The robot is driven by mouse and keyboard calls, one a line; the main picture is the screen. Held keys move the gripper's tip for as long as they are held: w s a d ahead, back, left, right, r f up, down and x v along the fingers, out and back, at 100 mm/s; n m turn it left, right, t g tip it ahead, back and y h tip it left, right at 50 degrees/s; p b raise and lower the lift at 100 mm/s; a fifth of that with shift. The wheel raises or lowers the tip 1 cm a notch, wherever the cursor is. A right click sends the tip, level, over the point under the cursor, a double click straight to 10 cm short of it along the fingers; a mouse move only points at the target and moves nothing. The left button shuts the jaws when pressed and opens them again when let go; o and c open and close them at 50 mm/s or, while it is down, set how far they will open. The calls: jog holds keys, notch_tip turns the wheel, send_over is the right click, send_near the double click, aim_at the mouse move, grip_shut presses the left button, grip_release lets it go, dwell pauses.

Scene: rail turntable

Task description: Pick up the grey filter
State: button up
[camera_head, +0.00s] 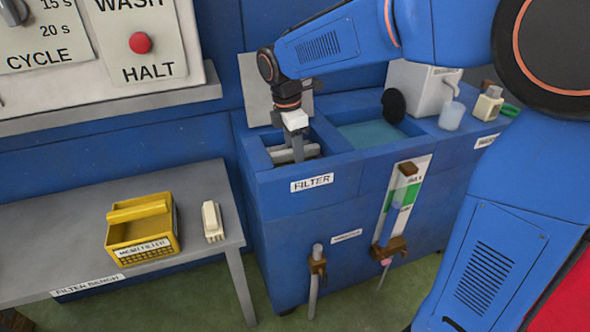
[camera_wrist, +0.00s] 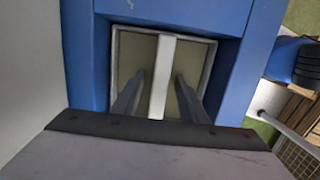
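The grey filter (camera_head: 283,157) sits in the square well labelled FILTER in the blue cabinet. In the wrist view it shows as a light frame with a pale mesh and a raised white bar, the handle (camera_wrist: 161,72), across its middle. My gripper (camera_head: 298,152) reaches down into this well from above. In the wrist view my gripper (camera_wrist: 158,82) is open, one finger on each side of the handle, with a gap visible on both sides. How deep the fingertips are relative to the handle is hard to tell.
A raised grey lid (camera_head: 258,88) stands behind the well. A water basin (camera_head: 372,134) lies to its right. On the grey bench (camera_head: 60,215) at left are a yellow mesh filter box (camera_head: 142,226) and a small cream block (camera_head: 212,221). The well's blue walls are close around my fingers.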

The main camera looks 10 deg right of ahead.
jog(key=shift+w+d+f, duration=0.1)
jog(key=shift+d+f, duration=0.1)
jog(key=shift+f, duration=1.25)
grip_shut()
